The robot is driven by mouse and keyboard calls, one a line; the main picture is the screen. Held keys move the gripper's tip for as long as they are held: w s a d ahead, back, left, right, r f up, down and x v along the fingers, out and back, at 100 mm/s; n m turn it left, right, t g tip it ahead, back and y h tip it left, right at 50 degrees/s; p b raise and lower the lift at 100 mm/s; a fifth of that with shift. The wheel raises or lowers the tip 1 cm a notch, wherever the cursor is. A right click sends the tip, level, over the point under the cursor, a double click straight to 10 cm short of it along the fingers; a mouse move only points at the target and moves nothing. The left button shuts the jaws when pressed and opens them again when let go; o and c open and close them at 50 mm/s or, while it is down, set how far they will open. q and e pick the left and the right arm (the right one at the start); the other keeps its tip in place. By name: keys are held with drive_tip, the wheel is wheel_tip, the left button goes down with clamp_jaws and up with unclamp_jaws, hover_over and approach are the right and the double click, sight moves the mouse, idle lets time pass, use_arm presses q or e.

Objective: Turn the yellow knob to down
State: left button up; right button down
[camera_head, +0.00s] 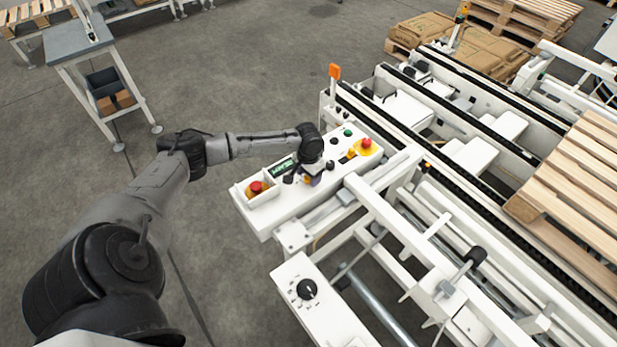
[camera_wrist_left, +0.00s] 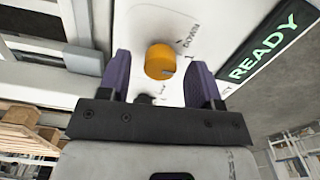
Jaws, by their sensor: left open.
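The yellow knob (camera_wrist_left: 160,62) is a round orange-yellow dial on a white panel in the left wrist view, with a dark pointer mark on its right side and printed labels around it. My left gripper (camera_wrist_left: 163,80) is open, its two purple fingers on either side of the knob, with visible gaps and no clear contact. In the head view, my left gripper (camera_head: 309,180) is over the middle of the white control panel (camera_head: 265,218), and a bit of yellow shows beside it. The wrist mostly hides the knob there. My right gripper is out of view.
A lit READY display (camera_wrist_left: 262,52) is right of the knob. Red emergency buttons stand at the panel's left end (camera_head: 256,187) and right end (camera_head: 366,142). A lower box with a black dial (camera_head: 306,289) is in front. Conveyor rails and a wooden pallet (camera_head: 575,190) fill the right side.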

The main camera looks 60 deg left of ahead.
use_arm(q)
drive_tip(key=shift+f, duration=0.35)
drive_tip(key=shift+c, duration=0.4)
drive_tip(key=c, duration=0.9)
drive_tip(key=shift+o, duration=0.3)
drive_tip(key=shift+r+p, duration=0.15)
drive_tip(key=shift+p, duration=0.15)
drive_tip(key=n+p, duration=0.6)
drive_tip(key=p, duration=0.5)
drive_tip(key=shift+r, duration=0.15)
drive_tip(key=n+p, duration=0.2)
drive_tip(key=shift+p, duration=0.35)
drive_tip(key=shift+f+n, duration=0.25)
drive_tip(key=shift+n, duration=0.25)
